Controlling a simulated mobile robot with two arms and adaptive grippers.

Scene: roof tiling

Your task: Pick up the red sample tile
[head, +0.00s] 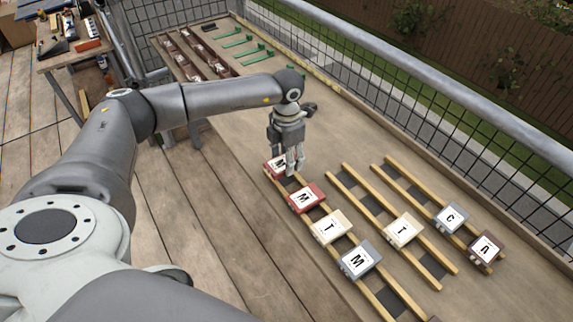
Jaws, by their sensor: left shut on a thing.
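My left gripper (292,172) points down at the far end of the left wooden rack. It is shut on a red tile (277,162) with a white lettered face, and the fingers cover part of the tile. I cannot tell whether this tile still touches the rack. A second red tile (306,197), marked M, lies on the same rack just nearer, apart from the gripper. My right gripper is not in view.
The left rack also holds a cream tile (330,229) and a grey M tile (361,259). Other racks hold a cream T tile (402,230), a grey C tile (452,217) and a dark A tile (486,248). A mesh railing (400,95) runs behind.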

